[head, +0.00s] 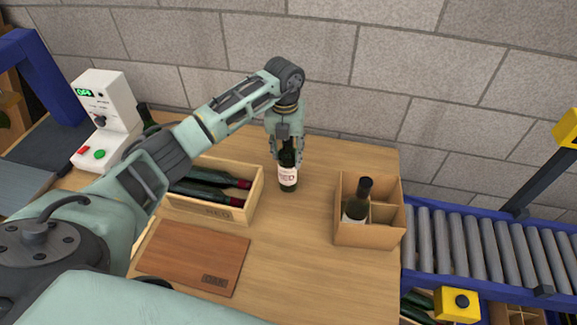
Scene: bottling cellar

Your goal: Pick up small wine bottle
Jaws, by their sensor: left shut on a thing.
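The small wine bottle (288,178) is dark with a white label and stands upright on the wooden table, between the wooden crate and the cardboard box. My left gripper (286,152) comes down on it from above and is shut on its upper part. The gripper hides most of the neck. I cannot tell whether the bottle's base touches the table. My right gripper is not in view.
A wooden crate (256,196) with bottles lying in it is left of the bottle. A divided cardboard box (369,236) holding one bottle stands at right. A brown board (195,256) lies in front. A white machine (107,105) is at left, a roller conveyor (490,248) at right.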

